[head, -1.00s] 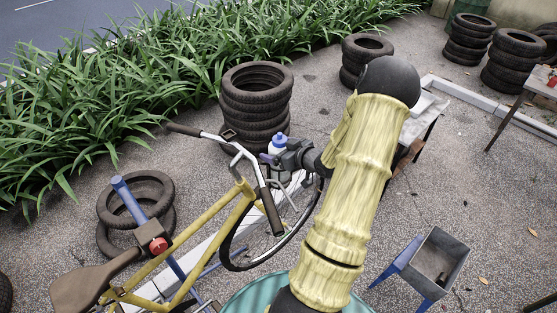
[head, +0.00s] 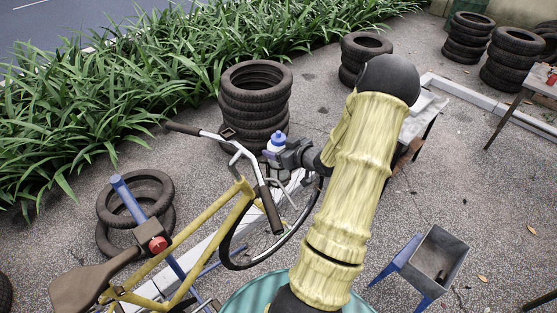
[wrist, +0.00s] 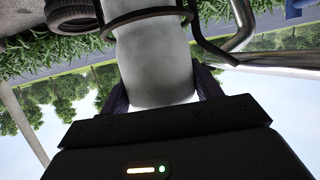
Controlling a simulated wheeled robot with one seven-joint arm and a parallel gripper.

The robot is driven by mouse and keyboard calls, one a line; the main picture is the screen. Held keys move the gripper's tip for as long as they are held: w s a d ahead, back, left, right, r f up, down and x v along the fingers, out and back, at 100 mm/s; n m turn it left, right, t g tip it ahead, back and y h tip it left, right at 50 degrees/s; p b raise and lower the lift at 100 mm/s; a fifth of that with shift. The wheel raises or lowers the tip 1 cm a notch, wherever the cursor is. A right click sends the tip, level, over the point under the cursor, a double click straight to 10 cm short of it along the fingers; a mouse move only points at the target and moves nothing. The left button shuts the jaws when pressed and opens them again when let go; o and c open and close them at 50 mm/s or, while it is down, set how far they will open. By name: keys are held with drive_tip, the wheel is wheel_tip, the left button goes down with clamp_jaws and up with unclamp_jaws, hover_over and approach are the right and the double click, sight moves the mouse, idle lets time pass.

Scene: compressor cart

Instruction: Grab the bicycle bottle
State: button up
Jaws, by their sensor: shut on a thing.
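The bicycle bottle (head: 276,147) is pale with a blue cap and stands roughly upright beside the bicycle's handlebar (head: 240,150). My gripper (head: 272,157) is shut on it from the right in the head view. In the wrist view, the whitish bottle body (wrist: 155,60) lies between my two dark fingers (wrist: 160,95). A thin dark ring (wrist: 150,14) passes across the bottle there; I cannot tell whether it touches the bottle.
The yellow bicycle (head: 205,215) is close to my gripper, its front wheel (head: 235,250) just below. A tire stack (head: 255,110) stands right behind the bottle. Green plants (head: 90,110) line the back. Open pavement (head: 400,215) lies to the right.

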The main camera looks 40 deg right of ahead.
wheel_tip(320, 180, up, 18)
drive_tip(key=b, duration=0.1)
idle(0.6)
idle(0.5)
